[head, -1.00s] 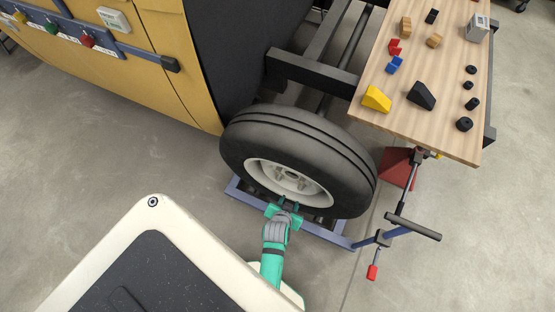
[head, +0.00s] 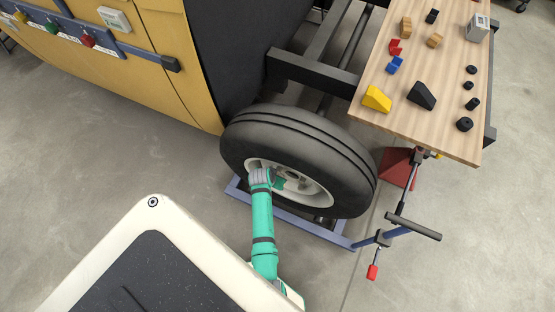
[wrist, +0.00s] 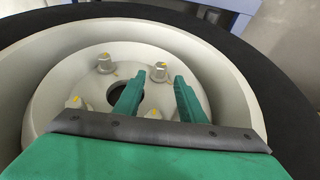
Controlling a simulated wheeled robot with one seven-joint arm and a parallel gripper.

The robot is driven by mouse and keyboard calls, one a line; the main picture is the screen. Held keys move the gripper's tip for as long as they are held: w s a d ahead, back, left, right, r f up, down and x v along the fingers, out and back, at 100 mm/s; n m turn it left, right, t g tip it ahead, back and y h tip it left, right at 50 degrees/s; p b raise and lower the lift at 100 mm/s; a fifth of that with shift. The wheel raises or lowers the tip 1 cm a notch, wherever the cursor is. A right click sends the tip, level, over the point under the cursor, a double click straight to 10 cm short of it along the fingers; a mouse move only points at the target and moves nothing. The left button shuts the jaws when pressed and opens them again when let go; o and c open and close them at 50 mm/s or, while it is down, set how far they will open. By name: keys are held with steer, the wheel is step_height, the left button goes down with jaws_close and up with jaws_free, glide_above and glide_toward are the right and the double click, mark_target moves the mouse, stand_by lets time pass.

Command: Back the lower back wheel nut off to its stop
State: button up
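The wheel (head: 335,165) has a black tyre and a pale rim, and its face is partly covered by my arm in the head view. In the wrist view several nuts with yellow marks stand around the dark centre hole. One nut (wrist: 158,72) appears in line with the gap between my fingertips, with no clear contact; another nut (wrist: 105,63) is left of it, and a third nut (wrist: 73,103) is lower left. I cannot tell which is the lower back one. My gripper (wrist: 157,82) is open, its green fingers reaching inside the rim; it also shows in the head view (head: 277,181).
A blue frame (head: 290,218) lies beneath the wheel. A stand with a black handle (head: 413,228) is to its right. A wooden table (head: 440,85) with blocks and wedges is at upper right. A yellow cabinet (head: 120,60) stands at left. Open floor lies lower right.

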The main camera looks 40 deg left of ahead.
steer(key=shift+x, duration=2.85)
steer(key=shift+d, duration=0.1)
jaws_close()
